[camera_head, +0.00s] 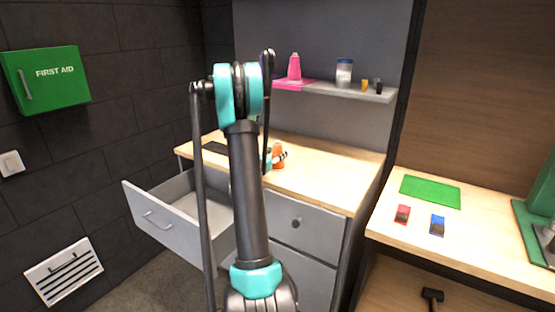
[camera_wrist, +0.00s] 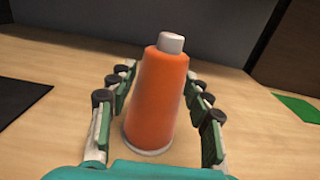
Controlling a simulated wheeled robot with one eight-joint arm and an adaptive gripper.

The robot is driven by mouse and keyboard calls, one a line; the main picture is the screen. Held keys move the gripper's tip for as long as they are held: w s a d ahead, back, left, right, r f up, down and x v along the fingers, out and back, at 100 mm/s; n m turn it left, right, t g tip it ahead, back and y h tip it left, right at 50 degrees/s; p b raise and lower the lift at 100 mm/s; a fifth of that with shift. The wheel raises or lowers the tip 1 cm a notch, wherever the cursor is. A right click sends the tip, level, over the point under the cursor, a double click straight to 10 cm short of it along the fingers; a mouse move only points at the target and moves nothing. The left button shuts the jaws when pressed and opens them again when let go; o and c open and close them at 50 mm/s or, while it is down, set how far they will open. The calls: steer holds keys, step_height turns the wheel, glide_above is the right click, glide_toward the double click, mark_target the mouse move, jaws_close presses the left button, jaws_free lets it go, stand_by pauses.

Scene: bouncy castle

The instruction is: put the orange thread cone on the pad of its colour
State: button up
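The orange thread cone (camera_head: 277,149) stands upright on the wooden counter in the head view. In the wrist view the cone (camera_wrist: 157,95), with a pale top and pale base rim, stands between the two fingers of my gripper (camera_wrist: 160,90). The fingers are spread, one on each side, with a gap visible at the left and a narrower one at the right. In the head view my gripper (camera_head: 276,158) is at the cone, partly hidden behind my arm. No orange pad shows in either view.
A pink cone (camera_head: 294,67) stands on a pink pad (camera_head: 290,86) on the wall shelf (camera_head: 318,92), beside a jar (camera_head: 344,73) and small items. A dark mat (camera_head: 215,148) lies on the counter. A drawer (camera_head: 170,213) stands open. A green mat (camera_head: 430,191) lies on the right bench.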

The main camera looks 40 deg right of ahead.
steer(key=c, duration=1)
